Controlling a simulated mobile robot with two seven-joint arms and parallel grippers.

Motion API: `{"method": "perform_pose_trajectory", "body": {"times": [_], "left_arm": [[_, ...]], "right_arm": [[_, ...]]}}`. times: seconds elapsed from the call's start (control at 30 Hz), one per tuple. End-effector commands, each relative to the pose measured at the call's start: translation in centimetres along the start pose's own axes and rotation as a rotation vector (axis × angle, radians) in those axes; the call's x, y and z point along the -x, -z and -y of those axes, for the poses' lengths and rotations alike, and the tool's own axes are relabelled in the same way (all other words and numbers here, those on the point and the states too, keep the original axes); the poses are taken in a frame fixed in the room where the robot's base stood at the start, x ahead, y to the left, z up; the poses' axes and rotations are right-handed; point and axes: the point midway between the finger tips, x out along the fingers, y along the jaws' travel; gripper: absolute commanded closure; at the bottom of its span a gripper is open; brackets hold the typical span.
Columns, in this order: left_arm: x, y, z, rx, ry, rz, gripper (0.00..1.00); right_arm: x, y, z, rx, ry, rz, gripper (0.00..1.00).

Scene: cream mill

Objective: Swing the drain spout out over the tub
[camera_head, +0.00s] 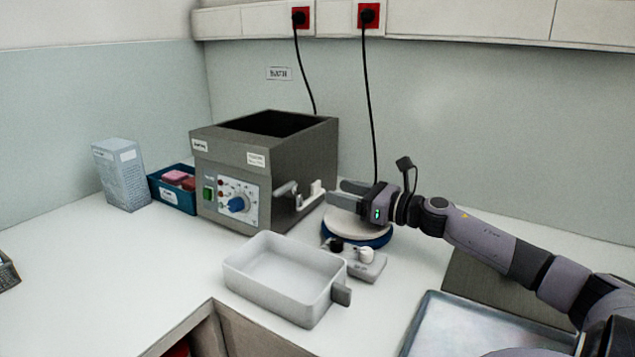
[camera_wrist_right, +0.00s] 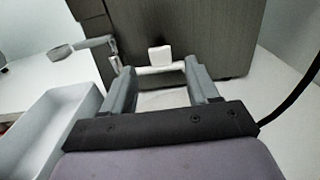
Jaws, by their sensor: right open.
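The dark grey bath (camera_head: 262,165) stands on the counter with its control panel facing left-front. The drain spout (camera_head: 286,189) is a grey tube on the bath's right side, with a white block-like handle (camera_head: 316,188) beside it. In the right wrist view the spout (camera_wrist_right: 80,47) lies at left, and the white handle (camera_wrist_right: 160,56) is ahead, between the fingertips. The white tub (camera_head: 285,277) stands empty in front of the bath. My right gripper (camera_head: 335,193) is open, its fingers pointing at the handle; I cannot tell whether they touch it. My left gripper is not in view.
A round blue-and-white plate device (camera_head: 357,236) with a small control box (camera_head: 362,262) stands under my right gripper. A blue bin (camera_head: 173,190) and a grey carton (camera_head: 121,174) stand left of the bath. A metal tray (camera_head: 470,325) lies at lower right. Cables hang behind.

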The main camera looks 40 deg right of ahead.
Motion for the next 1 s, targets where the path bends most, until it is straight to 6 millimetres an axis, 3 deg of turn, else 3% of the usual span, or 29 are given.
{"method": "perform_pose_trajectory", "body": {"times": [0.27, 1.0], "left_arm": [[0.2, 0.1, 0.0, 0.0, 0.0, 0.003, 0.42], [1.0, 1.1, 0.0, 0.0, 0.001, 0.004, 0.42]], "right_arm": [[-1.1, -0.1, 0.0, -0.001, 0.0, 0.003, 0.4], [-6.6, -0.1, 0.1, -0.001, 0.001, 0.002, 0.4]]}}
